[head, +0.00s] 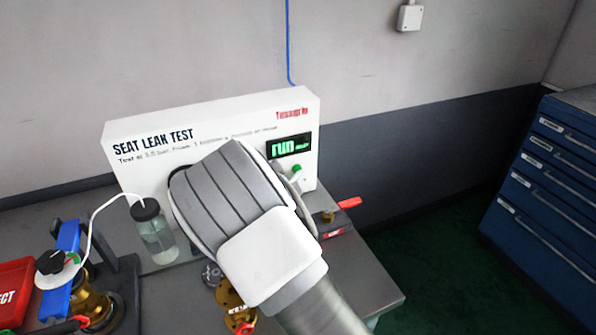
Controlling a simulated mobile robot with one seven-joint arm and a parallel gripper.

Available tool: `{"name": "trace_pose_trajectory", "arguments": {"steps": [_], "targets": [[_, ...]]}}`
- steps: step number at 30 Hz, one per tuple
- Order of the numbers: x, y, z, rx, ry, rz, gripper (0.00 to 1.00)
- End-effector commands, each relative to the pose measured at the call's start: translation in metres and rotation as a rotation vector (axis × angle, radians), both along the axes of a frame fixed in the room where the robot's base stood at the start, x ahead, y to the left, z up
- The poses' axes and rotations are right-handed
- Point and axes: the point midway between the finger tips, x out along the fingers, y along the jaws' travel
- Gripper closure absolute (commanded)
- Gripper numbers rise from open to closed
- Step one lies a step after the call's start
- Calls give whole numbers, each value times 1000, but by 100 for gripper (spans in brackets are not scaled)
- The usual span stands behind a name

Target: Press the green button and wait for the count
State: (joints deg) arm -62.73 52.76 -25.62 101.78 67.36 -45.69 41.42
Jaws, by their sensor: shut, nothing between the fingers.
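The green button (296,169) is on the right part of the white seat leak test panel (230,110), below a small display (289,146) that reads "run" in green. Smaller text beside "run" is too small to read. My wrist and arm cover the middle of the panel. A pale part of my gripper (294,182) shows beside and just below the green button. Its fingertips are mostly hidden behind my wrist, and it is shut and empty. I cannot tell whether it touches the button.
A jar of clear liquid (156,236) with a white tube stands left of my wrist. A blue and brass valve assembly (85,285) and a red tray (15,290) are at the left. Blue drawers (545,190) stand far right.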

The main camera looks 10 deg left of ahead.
Motion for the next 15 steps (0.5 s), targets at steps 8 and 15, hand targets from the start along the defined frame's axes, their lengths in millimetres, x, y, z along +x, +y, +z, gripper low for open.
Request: {"name": "trace_pose_trajectory", "arguments": {"steps": [8,15], "targets": [[-10,-7,0,0,-1,1,100],[-10,-7,0,0,-1,1,100]]}}
